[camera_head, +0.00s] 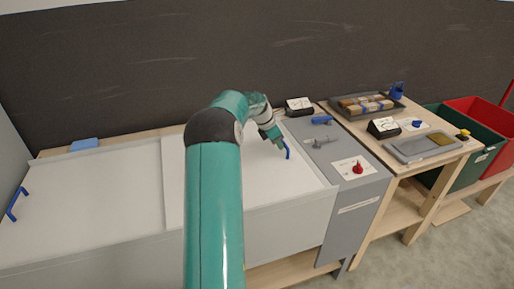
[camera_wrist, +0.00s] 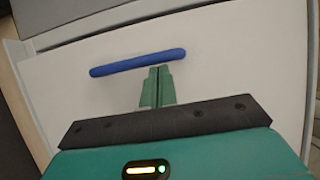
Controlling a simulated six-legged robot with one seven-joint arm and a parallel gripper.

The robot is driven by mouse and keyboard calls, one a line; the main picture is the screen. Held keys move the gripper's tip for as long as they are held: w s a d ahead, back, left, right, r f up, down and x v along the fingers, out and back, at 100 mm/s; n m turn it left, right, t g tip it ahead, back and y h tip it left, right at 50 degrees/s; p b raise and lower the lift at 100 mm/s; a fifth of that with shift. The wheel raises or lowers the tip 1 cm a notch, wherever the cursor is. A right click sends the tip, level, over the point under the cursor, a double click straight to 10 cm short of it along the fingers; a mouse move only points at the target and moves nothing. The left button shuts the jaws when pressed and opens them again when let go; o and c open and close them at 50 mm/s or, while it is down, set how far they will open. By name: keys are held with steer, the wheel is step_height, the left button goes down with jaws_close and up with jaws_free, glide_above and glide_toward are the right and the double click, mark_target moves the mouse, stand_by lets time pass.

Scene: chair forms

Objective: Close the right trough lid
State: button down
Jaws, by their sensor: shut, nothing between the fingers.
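The right trough lid (camera_head: 300,183) is a flat white panel lying level over the right trough in the head view. Its blue bar handle (camera_head: 287,150) is near its right side. The lid also fills much of the wrist view (camera_wrist: 225,75), with the blue handle (camera_wrist: 138,62) running across it. My gripper (camera_head: 281,144) is at the handle in the head view. In the wrist view its green fingers (camera_wrist: 158,72) are together, with their tips just beside the handle bar and nothing between them. I cannot tell whether they touch the bar.
The left lid (camera_head: 90,200) is flat too, with a blue handle (camera_head: 14,204) at its left. A wooden table (camera_head: 400,168) with trays stands right, beside green and red bins (camera_head: 490,130).

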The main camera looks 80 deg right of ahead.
steer(key=shift+s+d, duration=0.35)
steer(key=shift+s, duration=0.3)
steer(key=shift+s+d, duration=0.3)
steer(key=shift+s, duration=0.3)
steer(key=shift+s+d, duration=0.35)
steer(key=shift+s, duration=0.3)
steer(key=shift+s+r, duration=0.1)
